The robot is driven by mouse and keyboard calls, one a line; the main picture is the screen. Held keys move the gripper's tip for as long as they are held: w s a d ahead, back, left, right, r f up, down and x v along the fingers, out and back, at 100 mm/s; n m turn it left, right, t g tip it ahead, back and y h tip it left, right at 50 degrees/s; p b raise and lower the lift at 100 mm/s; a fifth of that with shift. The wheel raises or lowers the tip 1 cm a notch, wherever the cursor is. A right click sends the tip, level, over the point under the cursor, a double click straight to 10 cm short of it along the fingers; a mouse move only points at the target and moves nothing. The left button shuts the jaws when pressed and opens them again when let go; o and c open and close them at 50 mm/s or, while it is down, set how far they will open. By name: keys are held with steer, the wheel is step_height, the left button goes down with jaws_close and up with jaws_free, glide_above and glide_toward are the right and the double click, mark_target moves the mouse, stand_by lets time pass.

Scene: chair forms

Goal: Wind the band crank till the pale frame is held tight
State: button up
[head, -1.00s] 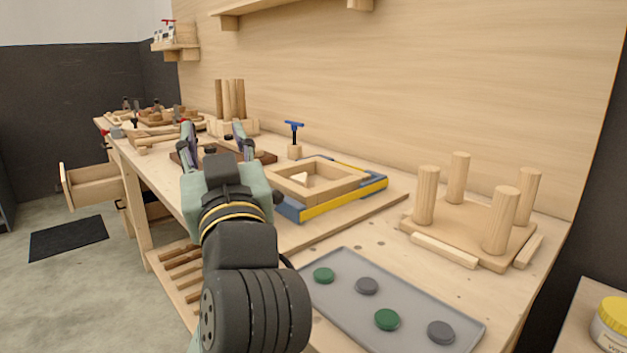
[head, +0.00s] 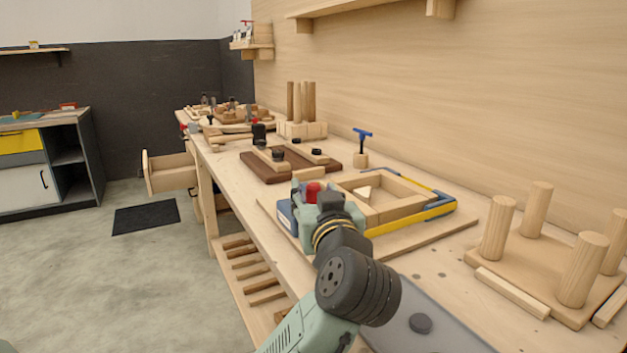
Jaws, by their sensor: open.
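The pale square frame (head: 408,208) lies on a board on the bench, with a blue and yellow band (head: 418,216) around its visible sides. A small pale wedge (head: 363,193) shows inside it. A red knob (head: 313,188), which looks like the band crank's handle, stands at the frame's near left corner beside a blue housing (head: 287,214). My gripper (head: 316,194) is open at this knob. Its body hides most of the crank and that corner of the frame. I cannot tell whether the fingers touch the knob.
Dark brown boards (head: 275,164) with clamps lie behind the frame. A small block with a blue T-handle (head: 362,140) stands at the back. An upturned stool with round legs (head: 545,260) is at right. A grey tray (head: 440,340) lies in front.

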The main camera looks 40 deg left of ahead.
steer(key=shift+x, duration=1.4)
steer(key=shift+c, duration=0.2)
jaws_close()
